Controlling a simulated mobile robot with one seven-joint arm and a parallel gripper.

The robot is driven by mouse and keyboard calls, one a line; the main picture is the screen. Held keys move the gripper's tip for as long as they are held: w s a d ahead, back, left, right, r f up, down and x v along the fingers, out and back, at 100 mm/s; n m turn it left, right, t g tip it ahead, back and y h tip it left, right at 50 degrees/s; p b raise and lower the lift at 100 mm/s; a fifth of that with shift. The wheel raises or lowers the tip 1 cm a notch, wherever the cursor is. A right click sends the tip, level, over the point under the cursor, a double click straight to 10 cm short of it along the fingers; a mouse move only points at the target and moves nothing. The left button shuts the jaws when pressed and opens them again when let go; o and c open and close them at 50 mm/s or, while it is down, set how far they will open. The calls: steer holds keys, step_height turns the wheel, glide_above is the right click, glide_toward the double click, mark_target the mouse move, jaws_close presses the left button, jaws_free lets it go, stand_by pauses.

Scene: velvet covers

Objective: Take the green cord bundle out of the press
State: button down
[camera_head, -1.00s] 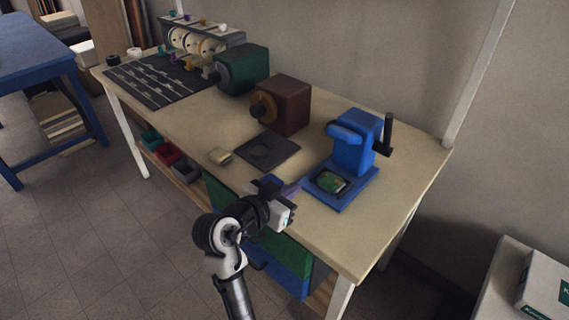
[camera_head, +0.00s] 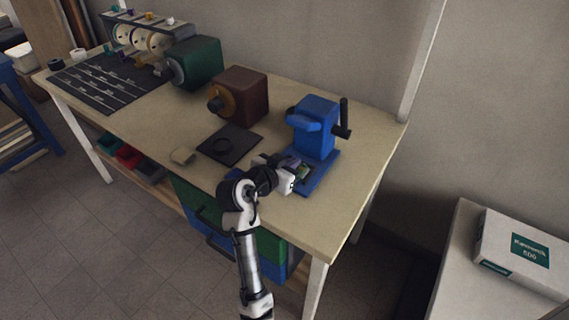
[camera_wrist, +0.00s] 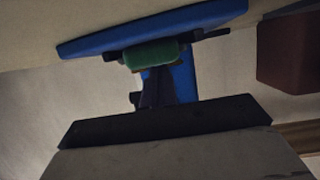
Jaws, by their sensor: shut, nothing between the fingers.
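The blue press (camera_head: 315,136) stands at the right end of the workbench, with a dark crank handle on its right side. The green cord bundle (camera_head: 305,173) lies on the press's base plate, partly covered by my gripper in the head view. In the wrist view the green bundle (camera_wrist: 154,54) sits against the blue base plate (camera_wrist: 205,20), with dark parts beside it. My gripper (camera_head: 297,166) is at the front left of the press, close to the bundle. Its dark fingers also show in the wrist view (camera_wrist: 155,78), shut and empty. Whether they touch the bundle is unclear.
Bare tabletop lies right of the press.

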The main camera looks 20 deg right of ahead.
steer(key=shift+s+f, duration=0.1)
steer(key=shift+f, duration=0.3)
steer(key=shift+s+a+f, duration=0.15)
steer(key=shift+s+a, duration=0.1)
steer(key=shift+a, duration=0.2)
steer(key=shift+s+a+b, duration=0.15)
steer(key=shift+s+a, duration=0.3)
steer(key=shift+a, duration=0.2)
steer(key=shift+s+a+b, duration=0.15)
steer(key=shift+s+a, duration=0.25)
steer(key=shift+a, duration=0.2)
steer(key=shift+w+r+p, duration=0.1)
steer(key=shift+r+p, duration=0.55)
steer(key=shift+r, duration=0.1)
steer(key=shift+d+r, duration=0.1)
steer(key=shift+d, duration=0.05)
